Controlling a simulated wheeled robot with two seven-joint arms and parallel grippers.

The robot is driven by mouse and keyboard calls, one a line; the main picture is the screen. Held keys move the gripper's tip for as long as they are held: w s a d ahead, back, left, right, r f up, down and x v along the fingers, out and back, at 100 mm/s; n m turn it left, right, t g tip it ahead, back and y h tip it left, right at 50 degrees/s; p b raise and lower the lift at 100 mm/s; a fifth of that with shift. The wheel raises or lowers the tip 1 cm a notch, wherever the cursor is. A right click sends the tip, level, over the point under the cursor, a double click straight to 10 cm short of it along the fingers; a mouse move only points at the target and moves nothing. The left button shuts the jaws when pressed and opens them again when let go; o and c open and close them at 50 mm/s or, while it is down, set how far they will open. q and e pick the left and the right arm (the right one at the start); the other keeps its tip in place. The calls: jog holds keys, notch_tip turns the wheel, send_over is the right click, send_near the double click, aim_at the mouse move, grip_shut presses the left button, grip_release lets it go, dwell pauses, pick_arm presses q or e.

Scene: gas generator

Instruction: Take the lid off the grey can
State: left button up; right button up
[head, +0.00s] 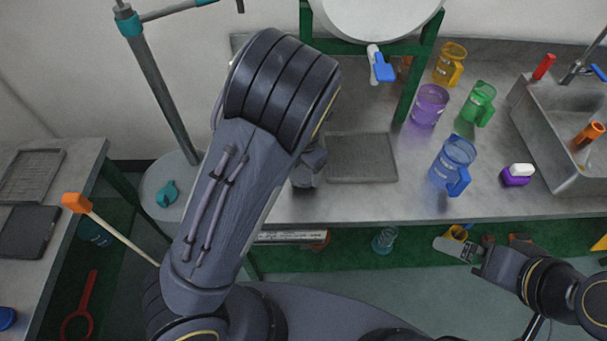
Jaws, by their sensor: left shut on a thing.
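My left arm reaches in from the left and its large dark wrist covers much of the middle of the head view. My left gripper (312,163) is beside the drain tray on the bench and is shut on a small grey thing, mostly hidden by the arm. I cannot make out clearly whether this is the grey can or its lid. My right gripper (475,256) is low at the right, in front of the bench edge. A pale grey piece shows at its tip; I cannot tell whether it is a finger or a held thing.
The drain tray (362,158) lies on the bench. A purple jug (429,104), a blue jug (453,160), a green jug (480,104), a yellow jug (450,64) and a purple bottle (516,176) stand to its right. A sink (545,108) is at far right.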

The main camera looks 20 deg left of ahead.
aim_at(304, 171)
pick_arm(q)
jog(key=shift+f, duration=1.5)
jog(key=shift+f, duration=0.1)
jog(key=o, duration=1.1)
jog(key=shift+f, duration=0.1)
